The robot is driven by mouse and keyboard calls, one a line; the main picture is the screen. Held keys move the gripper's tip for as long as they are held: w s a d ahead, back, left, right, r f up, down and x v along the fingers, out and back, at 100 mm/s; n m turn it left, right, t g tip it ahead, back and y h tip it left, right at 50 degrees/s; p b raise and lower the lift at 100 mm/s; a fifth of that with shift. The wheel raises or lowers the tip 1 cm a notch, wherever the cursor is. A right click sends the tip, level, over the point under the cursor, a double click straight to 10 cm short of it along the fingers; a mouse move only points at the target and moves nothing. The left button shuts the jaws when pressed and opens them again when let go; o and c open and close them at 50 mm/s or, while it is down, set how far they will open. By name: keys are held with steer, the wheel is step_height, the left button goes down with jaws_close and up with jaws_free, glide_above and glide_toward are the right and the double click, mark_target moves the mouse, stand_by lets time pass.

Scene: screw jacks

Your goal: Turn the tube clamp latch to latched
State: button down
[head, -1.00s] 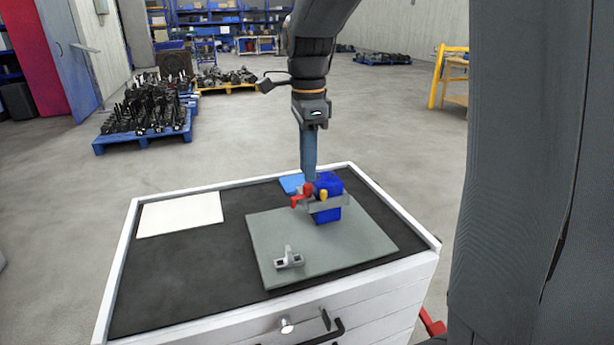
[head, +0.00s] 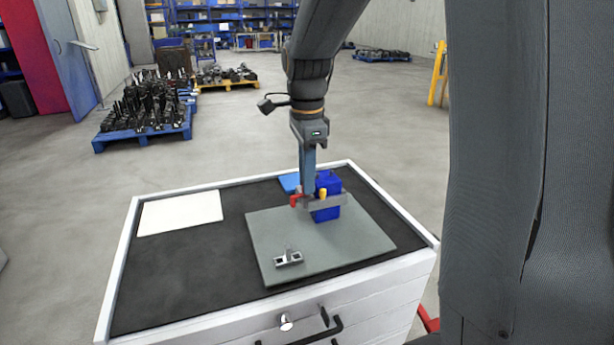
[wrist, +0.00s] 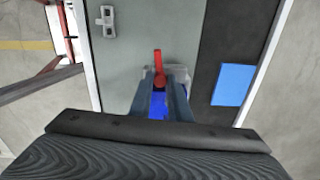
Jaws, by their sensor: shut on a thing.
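The tube clamp is a blue block (head: 326,214) with a grey bracket (head: 338,202) across its front and a yellow knob (head: 323,194). Its red latch (head: 296,201) sticks out at the left of the block. My gripper (head: 306,203) points down at the block's left side, over part of the latch. In the wrist view, the red latch (wrist: 158,62) sits between my fingertips, its arm reaching past them toward the top of the picture. My gripper (wrist: 160,80) is shut on it. Blue shows between the fingers, and the fingers hide part of the clamp.
The clamp stands on a grey plate (head: 330,255) on a black-topped white drawer cabinet (head: 392,285). A small grey bracket piece (head: 288,259) lies at the plate's front. A blue pad (head: 289,182) and a white sheet (head: 180,213) lie beside the plate.

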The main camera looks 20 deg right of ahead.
steer(key=shift+r+n+p, duration=0.1)
steer(key=shift+n+p, duration=0.8)
steer(key=shift+n, duration=0.4)
steer(key=c, duration=1.9)
jaws_free()
steer(key=shift+c, duration=0.2)
steer(key=shift+r+b, duration=0.5)
steer(key=shift+r, duration=3.35)
steer(key=shift+c, duration=0.2)
